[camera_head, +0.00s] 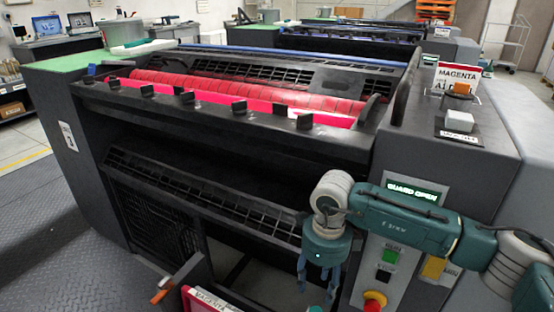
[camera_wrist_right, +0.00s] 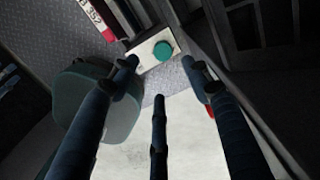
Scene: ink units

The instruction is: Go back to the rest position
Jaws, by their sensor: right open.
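My right gripper (camera_head: 322,285) hangs fingers-down in front of the machine's front, left of its control panel. In the right wrist view its fingers (camera_wrist_right: 165,85) are spread apart, with nothing between them but floor and a pale plate with a round teal button (camera_wrist_right: 163,51) beyond the tips. My right arm (camera_head: 420,222) comes in from the right across the panel. My left gripper does not show in either view.
The ink unit (camera_head: 240,115) with red rollers fills the middle. Its panel has a "GUARD OPEN" display (camera_head: 412,191), a green button (camera_head: 390,256) and a red knob (camera_head: 375,300) close to my arm. A MAGENTA sign (camera_head: 458,76) stands on the right top. Open floor (camera_head: 50,225) lies left.

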